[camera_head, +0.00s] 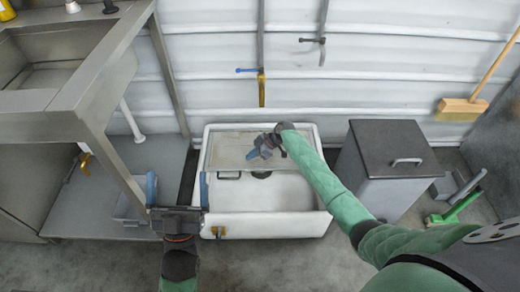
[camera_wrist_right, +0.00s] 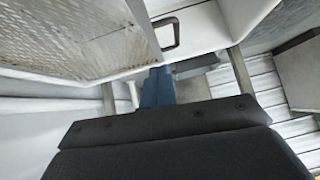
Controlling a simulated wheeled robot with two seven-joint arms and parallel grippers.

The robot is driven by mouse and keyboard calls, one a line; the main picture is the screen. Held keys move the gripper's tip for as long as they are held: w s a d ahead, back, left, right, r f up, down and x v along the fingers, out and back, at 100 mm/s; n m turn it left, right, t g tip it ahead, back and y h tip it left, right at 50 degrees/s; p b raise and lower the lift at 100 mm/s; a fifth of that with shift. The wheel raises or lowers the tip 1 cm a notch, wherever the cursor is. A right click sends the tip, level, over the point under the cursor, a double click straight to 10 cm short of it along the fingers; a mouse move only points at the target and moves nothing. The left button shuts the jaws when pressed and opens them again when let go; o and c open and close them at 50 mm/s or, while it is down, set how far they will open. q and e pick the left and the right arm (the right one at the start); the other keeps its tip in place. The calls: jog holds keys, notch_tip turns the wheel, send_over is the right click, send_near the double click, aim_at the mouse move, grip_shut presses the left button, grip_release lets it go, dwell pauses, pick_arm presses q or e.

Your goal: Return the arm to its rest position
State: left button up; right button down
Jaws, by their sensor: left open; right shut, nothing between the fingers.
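My right arm, in a green sleeve, reaches in the head view from the lower right over the white hopper (camera_head: 268,226). Its gripper (camera_head: 252,154) is above the hopper's grey perforated panel (camera_head: 228,143), shut with nothing between its fingers. In the right wrist view the blue fingers (camera_wrist_right: 157,88) are together, and the panel (camera_wrist_right: 85,35) and a metal handle (camera_wrist_right: 164,34) show beyond them. My left gripper (camera_head: 178,187) is at the hopper's left front corner, its blue-padded fingers wide apart and empty. I cannot tell whether it touches the hopper.
A steel sink bench (camera_head: 75,75) with a lower shelf (camera_head: 80,200) stands at left. A grey bin with a dark lid (camera_head: 393,145) stands right of the hopper. A broom (camera_head: 463,107) hangs at right; a green brush (camera_head: 455,208) lies below. Floor in front is clear.

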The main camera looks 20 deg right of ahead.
pick_arm(q)
notch_tip(320, 180, down, 6)
jog(key=w+g, duration=0.2)
jog(key=shift+d+f+y, duration=0.15)
jog(key=shift+d+y, duration=0.25)
jog(key=shift+d, duration=0.05)
pick_arm(e)
jog(key=v, duration=0.5)
jog(key=shift+s, duration=0.15)
